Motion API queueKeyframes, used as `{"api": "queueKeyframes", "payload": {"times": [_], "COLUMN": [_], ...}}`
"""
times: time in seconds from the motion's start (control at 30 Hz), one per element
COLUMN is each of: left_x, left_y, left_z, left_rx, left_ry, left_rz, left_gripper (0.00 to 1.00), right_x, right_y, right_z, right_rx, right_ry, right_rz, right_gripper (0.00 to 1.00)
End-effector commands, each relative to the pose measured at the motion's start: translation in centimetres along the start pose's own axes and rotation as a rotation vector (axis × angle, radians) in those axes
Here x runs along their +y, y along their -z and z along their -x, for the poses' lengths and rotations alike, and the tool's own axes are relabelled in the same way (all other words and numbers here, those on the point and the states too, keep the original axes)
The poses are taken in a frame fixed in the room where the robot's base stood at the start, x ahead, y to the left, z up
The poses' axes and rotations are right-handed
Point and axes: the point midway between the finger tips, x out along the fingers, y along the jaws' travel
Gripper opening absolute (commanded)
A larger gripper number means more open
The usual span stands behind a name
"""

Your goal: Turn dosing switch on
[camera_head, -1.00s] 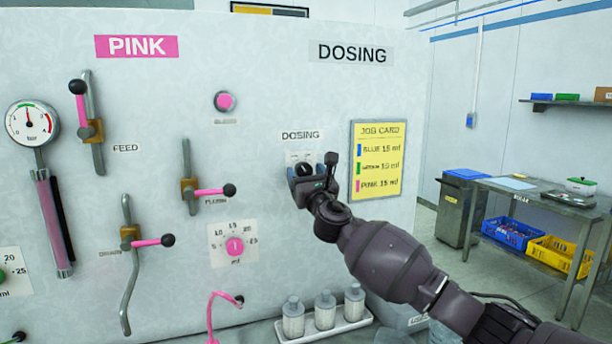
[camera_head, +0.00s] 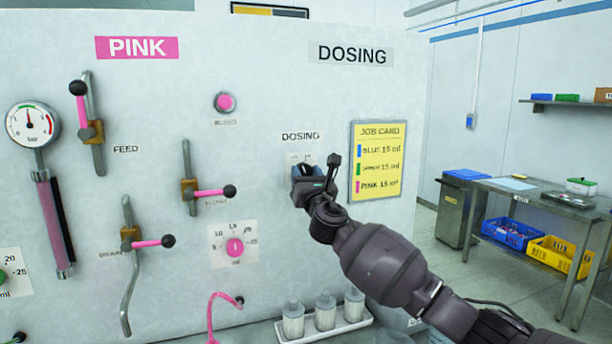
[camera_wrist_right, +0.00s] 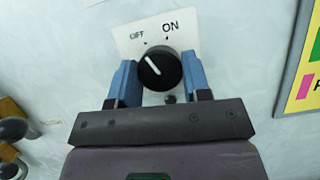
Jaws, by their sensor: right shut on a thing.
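The dosing switch is a round black knob (camera_wrist_right: 160,70) with a white pointer line, set on a white plate (camera_wrist_right: 134,40) marked OFF and ON. In the right wrist view the pointer leans up and left, toward OFF. My right gripper (camera_wrist_right: 160,82) has its blue fingers on either side of the knob and is shut on it. In the head view my right gripper (camera_head: 308,174) is at the panel below the DOSING label (camera_head: 301,135) and hides most of the knob. My left gripper is not in view.
A yellow job card (camera_head: 378,160) hangs just right of the switch. A pink-handled lever (camera_head: 212,192) and a pink dial (camera_head: 235,247) are to the left. White bottles (camera_head: 325,311) stand on a tray (camera_head: 346,329) below my right arm.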

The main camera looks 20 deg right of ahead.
Motion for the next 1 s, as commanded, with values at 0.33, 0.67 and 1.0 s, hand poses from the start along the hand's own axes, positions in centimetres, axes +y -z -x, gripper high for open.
{"api": "queueKeyframes", "payload": {"times": [0.33,0.67,1.0], "left_x": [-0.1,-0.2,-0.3], "left_y": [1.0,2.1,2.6], "left_z": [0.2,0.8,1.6], "left_rx": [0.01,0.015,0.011], "left_ry": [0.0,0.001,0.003], "left_rz": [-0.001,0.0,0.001], "left_gripper": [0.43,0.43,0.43], "right_x": [0.3,0.4,0.4], "right_y": [-0.1,-0.1,-0.1], "right_z": [0.0,0.0,-0.1], "right_rx": [0.001,0.002,0.002], "right_ry": [0.116,0.233,0.321], "right_rz": [-0.282,-0.563,-0.774], "right_gripper": [0.2,0.2,0.2]}}
